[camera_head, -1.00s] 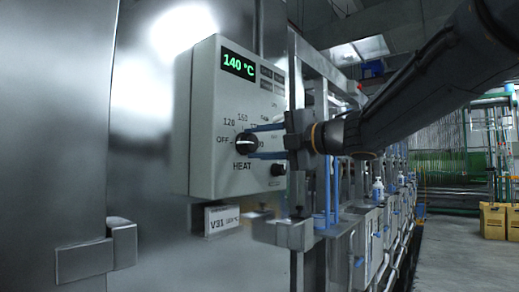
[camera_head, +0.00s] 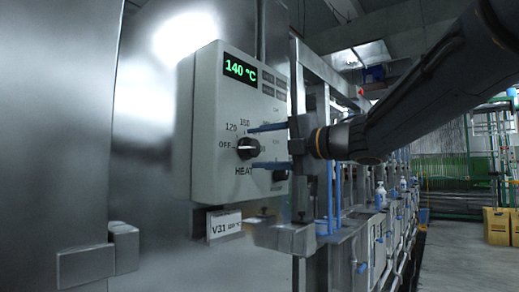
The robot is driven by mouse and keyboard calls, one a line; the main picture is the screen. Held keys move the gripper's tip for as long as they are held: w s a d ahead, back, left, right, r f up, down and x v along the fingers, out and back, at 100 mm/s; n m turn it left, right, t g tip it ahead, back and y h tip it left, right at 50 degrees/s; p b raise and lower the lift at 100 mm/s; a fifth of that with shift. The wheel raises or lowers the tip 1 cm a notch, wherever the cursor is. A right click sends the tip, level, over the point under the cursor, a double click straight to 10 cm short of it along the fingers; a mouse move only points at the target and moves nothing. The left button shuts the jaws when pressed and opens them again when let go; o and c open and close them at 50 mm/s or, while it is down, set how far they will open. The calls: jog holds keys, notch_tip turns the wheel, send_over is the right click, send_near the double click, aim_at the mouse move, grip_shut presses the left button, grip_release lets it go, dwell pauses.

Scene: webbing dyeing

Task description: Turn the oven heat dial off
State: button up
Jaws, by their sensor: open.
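The heat dial (camera_head: 249,149) is a round black knob with a white pointer line, low on the front of a grey control box (camera_head: 209,150). The pointer lies nearly level, its white end at the left, towards the OFF mark. The green display (camera_head: 240,70) reads 140 °C. My gripper (camera_head: 252,147) is open, with one blue finger above the knob and one below it. Gaps show between the fingers and the knob. The fingers and gripper body hide part of the scale to the right of the knob. How far the fingertips are from the panel is unclear.
A small black knob (camera_head: 280,175) sits at the box's lower right. A label plate marked V31 (camera_head: 224,224) hangs below the box. A metal door latch (camera_head: 97,258) juts out at lower left. Metal posts and machinery stand close behind my gripper. Open floor (camera_head: 446,262) lies at right.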

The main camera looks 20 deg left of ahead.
jog(key=v, duration=0.7)
jog(key=shift+b, duration=0.35)
jog(key=shift+d, duration=0.1)
jog(key=w+d+f+m+t+h+p, duration=0.2)
jog(key=w+d+f+m+t+h, duration=0.5)
jog(key=w+d+m, duration=0.4)
jog(key=s+d+f+m+g+h+p, duration=0.15)
jog(key=d+f+m+h, duration=0.25)
jog(key=d+f+m, duration=0.4)
jog(key=s+d+f+m+g+h+p, duration=0.15)
jog(key=d+f+m+h, duration=0.3)
jog(key=f, duration=0.65)
jog(key=s+d+f+m+g+h+p, duration=0.15)
jog(key=s+d+f+m+g, duration=0.35)
jog(key=s+f, duration=0.7)
jog(key=s+f+m+g, duration=0.2)
jog(key=s+f+g, duration=0.1)
jog(key=s, duration=0.6)
jog(key=s+d+f+m+g+p, duration=0.1)
jog(key=s+f+m+g, duration=0.2)
jog(key=s, duration=0.6)
jog(key=shift+d+f+m, duration=0.35)
jog(key=shift+f, duration=0.35)
